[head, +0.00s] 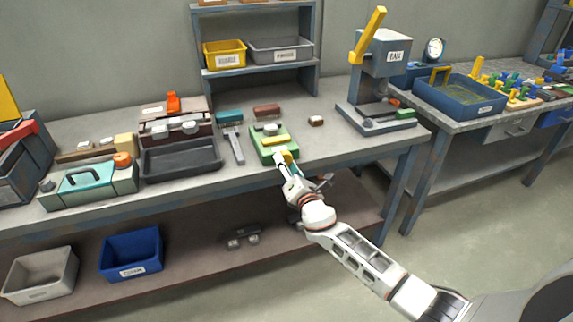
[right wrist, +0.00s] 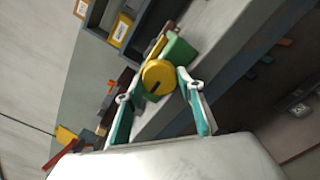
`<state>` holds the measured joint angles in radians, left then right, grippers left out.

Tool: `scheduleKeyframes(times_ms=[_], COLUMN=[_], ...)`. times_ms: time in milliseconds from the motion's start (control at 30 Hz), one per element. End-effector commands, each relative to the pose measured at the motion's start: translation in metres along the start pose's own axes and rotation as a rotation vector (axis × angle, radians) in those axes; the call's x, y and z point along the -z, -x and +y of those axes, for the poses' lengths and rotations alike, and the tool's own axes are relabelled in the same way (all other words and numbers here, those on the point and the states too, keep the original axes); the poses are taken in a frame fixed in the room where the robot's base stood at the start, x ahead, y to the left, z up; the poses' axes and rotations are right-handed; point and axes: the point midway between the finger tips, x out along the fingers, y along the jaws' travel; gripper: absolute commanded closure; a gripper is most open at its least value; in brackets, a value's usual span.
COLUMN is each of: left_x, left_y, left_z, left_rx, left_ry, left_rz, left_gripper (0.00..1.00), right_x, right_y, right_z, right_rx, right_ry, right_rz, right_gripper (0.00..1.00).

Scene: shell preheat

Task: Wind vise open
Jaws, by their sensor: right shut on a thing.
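The green vise (head: 264,152) with a yellow top bar sits at the front edge of the workbench in the head view. In the right wrist view the vise's green body (right wrist: 180,52) shows behind its round yellow knob (right wrist: 158,75), which has a dark mark on its face. My right gripper (head: 284,161) reaches up to the front of the vise. In the wrist view its two teal-padded fingers (right wrist: 160,100) stand on either side of the knob, shut on it. My left gripper is not in view.
A dark tray (head: 180,158) and a teal toolbox (head: 90,185) stand left of the vise. A brush (head: 233,140) lies close beside it. A press (head: 380,85) with a yellow lever stands to the right. A blue bin (head: 131,253) sits on the lower shelf.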

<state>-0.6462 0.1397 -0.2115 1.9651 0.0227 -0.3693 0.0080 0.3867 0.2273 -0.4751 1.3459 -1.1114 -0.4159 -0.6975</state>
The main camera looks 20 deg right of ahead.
Motion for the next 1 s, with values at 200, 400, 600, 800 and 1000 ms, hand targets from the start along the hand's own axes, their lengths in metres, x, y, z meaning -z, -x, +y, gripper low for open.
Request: scheduleKeyframes(times_ms=[200,400,600,800,1000], left_x=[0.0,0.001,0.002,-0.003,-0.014], left_y=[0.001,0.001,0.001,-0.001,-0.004], left_z=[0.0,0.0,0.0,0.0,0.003], left_rx=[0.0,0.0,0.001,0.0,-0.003], left_ry=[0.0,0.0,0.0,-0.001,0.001], left_rz=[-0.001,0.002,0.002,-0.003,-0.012], left_gripper=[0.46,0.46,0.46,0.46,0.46], right_x=[-0.007,-0.003,-0.002,0.0,0.002], right_y=[-0.003,-0.001,-0.001,-0.001,0.0], right_z=[0.002,0.001,0.001,0.0,-0.001], right_rx=[-0.002,-0.001,-0.002,-0.001,0.0], right_ry=[0.004,0.0,-0.001,-0.06,-0.334], right_rz=[-0.011,-0.005,-0.003,-0.001,0.0], right_gripper=[0.46,0.46,0.46,0.46,0.46])
